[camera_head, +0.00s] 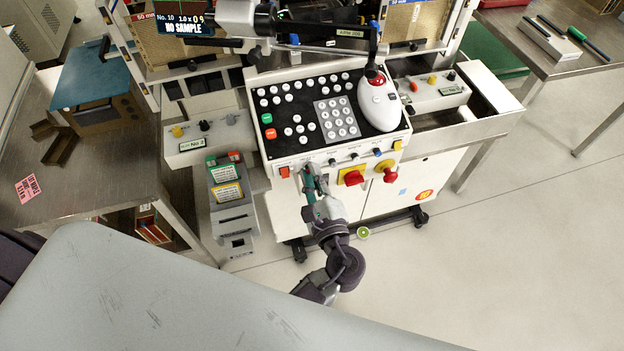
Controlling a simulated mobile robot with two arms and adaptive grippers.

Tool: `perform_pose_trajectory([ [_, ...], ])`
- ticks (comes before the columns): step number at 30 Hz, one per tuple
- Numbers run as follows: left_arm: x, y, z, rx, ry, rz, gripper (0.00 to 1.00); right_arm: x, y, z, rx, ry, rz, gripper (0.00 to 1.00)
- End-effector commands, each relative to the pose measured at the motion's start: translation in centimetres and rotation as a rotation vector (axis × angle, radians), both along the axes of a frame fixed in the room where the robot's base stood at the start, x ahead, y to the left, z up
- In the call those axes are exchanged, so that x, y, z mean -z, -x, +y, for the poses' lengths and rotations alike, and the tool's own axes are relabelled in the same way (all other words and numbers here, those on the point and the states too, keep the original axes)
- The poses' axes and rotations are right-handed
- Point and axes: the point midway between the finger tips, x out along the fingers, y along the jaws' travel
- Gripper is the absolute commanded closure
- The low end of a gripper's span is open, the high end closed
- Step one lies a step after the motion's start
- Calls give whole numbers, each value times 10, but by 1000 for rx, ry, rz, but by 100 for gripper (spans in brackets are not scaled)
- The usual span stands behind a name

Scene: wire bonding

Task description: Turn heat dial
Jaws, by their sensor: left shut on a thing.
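The bonder's control console (283,158) has a black top with white buttons and a white front edge carrying a row of small dials. My left gripper (311,171) reaches up from below to the left part of this front edge. Its fingers are shut on a small dial there, taken as the heat dial, which the fingertips mostly hide. Other small dark and blue dials (355,156) show to the right of the gripper. The markings are too small to read. My right gripper is not in view.
Right of my gripper, a red knob on a yellow plate (352,178) and another red knob (389,175) stick out. An orange switch (285,171) sits just left. A white mouse-like control (379,103) rests on the console. Side boxes with knobs flank it. Floor at right is clear.

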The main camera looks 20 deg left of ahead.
Motion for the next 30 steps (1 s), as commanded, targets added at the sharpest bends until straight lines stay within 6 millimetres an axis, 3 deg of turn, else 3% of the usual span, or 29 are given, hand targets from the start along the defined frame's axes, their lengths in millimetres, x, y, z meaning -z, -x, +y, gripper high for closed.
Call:
perform_pose_trajectory([
  [7, 1, 0, 1, -1, 86, -60, 100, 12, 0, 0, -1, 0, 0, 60],
  [24, 0, 0, 1, 0, 117, -81, 100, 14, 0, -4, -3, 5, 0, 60],
  [25, 0, 0, 1, 0, 117, -81, 82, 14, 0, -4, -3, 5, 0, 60],
  [30, 0, 0, 1, 0, 116, -80, 58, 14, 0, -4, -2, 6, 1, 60],
])
